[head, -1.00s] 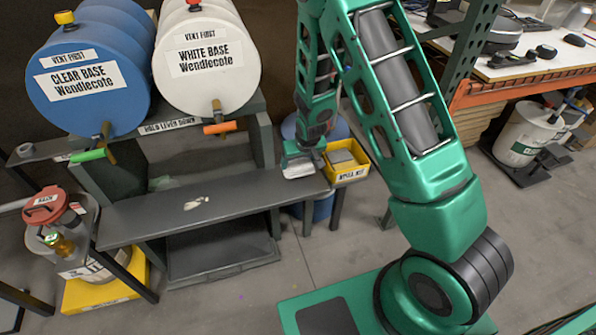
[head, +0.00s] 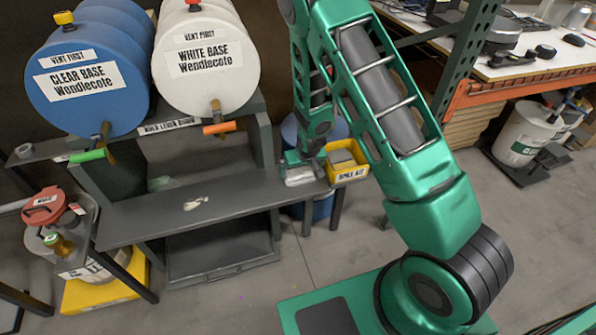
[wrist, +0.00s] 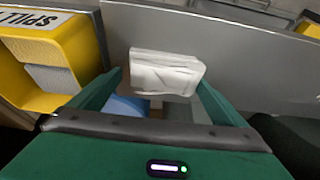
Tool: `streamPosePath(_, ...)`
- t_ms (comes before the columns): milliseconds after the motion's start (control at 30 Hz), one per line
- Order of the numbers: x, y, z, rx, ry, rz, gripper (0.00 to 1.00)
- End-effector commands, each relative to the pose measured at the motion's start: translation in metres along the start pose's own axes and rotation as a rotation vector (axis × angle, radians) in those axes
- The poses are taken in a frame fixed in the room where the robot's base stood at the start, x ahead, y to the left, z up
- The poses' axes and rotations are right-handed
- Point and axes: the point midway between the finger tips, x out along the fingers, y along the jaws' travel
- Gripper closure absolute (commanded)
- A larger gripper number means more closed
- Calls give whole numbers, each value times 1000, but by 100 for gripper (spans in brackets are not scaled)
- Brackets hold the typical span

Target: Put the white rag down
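The white rag (head: 300,177) is a small folded pad at the right end of the dark bench (head: 240,205). In the wrist view the rag (wrist: 167,72) lies between the two green fingers of my gripper (wrist: 162,80), its sides close to both fingertips. My gripper (head: 302,166) points down over the bench's right end, beside the yellow spill kit bin, and is shut on the rag. The rag is at or just above the bench top; I cannot tell whether it touches.
The yellow spill kit bin (head: 346,173) is close on the right; it also shows in the wrist view (wrist: 60,55). A pale scrap (head: 195,202) lies mid-bench. Much of the bench top is clear.

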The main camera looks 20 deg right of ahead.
Motion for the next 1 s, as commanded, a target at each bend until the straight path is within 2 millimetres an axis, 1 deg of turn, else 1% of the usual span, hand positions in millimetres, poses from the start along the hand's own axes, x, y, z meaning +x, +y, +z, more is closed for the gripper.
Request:
streamPosePath(233, -1, 0, 0, 0, 0, 0, 4)
streamPosePath(367, -8, 0, -1, 0, 1, 0, 4)
streamPosePath(467, -20, 0, -2, 1, 2, -1, 4)
streamPosePath(800, -76, -1, -2, 0, 4, -2, 4)
streamPosePath(1000, -103, 0, -2, 0, 2, 0, 4)
